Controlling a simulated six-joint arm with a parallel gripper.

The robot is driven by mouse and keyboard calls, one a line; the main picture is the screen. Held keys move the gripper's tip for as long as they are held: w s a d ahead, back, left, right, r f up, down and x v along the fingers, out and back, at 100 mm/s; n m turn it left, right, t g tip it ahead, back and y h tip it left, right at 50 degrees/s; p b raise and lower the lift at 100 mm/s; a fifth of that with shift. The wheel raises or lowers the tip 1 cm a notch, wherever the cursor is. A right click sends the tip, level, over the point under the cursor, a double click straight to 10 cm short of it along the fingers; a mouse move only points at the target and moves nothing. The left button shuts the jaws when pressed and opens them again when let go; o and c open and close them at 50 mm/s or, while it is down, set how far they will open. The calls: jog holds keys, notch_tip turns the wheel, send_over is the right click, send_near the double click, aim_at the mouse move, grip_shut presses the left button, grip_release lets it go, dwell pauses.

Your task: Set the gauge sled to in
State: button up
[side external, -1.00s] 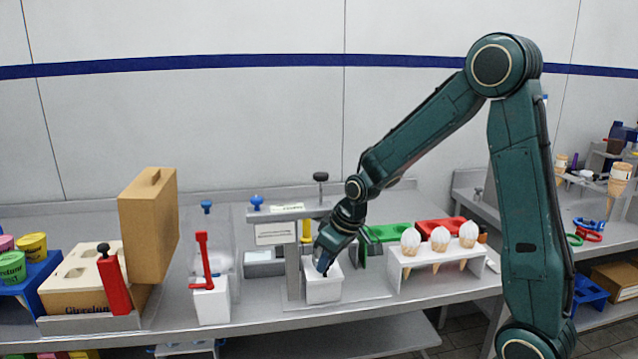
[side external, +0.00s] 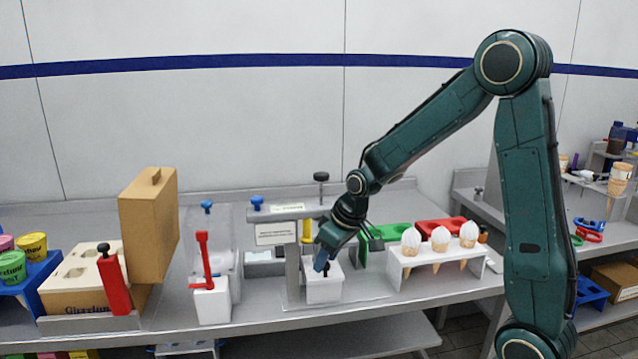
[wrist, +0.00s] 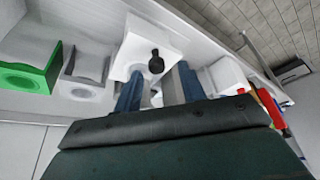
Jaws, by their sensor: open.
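A white box-like block (side external: 323,290), which I take to be the gauge sled, stands at the foot of a grey gauge stand (side external: 292,270) with a labelled plate. In the wrist view the white block (wrist: 137,48) carries a black knob (wrist: 156,65). My gripper (side external: 324,262) points down at the top of the block. Its blue fingers (wrist: 160,82) are open in the wrist view, with the knob showing between and just past their tips. I cannot tell whether either finger touches it.
A white rack with several topped cones (side external: 440,262) stands close on the right, with green (side external: 390,231) and red (side external: 435,227) pieces behind. A white block with a red lever (side external: 212,300) stands left. Further left are a tan carton (side external: 148,225) and a red post (side external: 115,285). Bare counter lies in front.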

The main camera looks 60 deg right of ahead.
jog(key=v, duration=1.2)
jog(key=shift+r, duration=0.35)
jog(key=shift+a, duration=0.1)
jog(key=s+a, duration=0.4)
jog(key=s, duration=0.4)
jog(key=s+a+r+t, duration=0.1)
jog(key=s+a, duration=0.4)
jog(key=s, duration=0.4)
jog(key=shift+r, duration=0.25)
